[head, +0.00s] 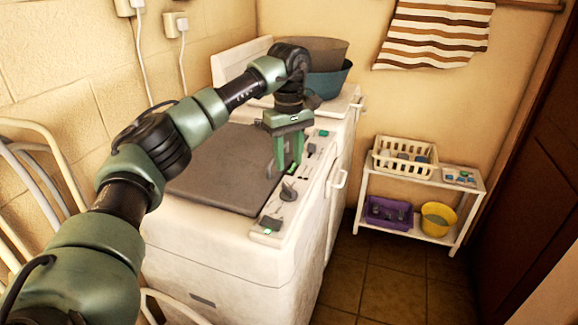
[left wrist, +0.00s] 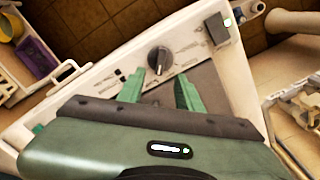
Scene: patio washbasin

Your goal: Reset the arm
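My left arm (head: 150,155) reaches in from the left over a white washing machine (head: 225,260). My left gripper (head: 289,158) points down above the machine's control panel (head: 262,208), close to a dark round knob (head: 289,191). In the left wrist view the two green fingers of the gripper (left wrist: 160,84) are apart with nothing between them. The knob (left wrist: 159,59) shows just beyond the fingertips, and I cannot tell whether they touch the panel. A grey switch with a green light (left wrist: 218,28) is at the panel's end. My right gripper is not in view.
Blue and brown basins (head: 328,78) stand at the machine's back. A white shelf (head: 440,185) holds a cream basket (head: 405,160), a purple basket (head: 388,213) and a yellow bucket (head: 438,218). Pale bent rails (head: 45,150) stand at the left. The tiled floor (head: 385,285) is clear.

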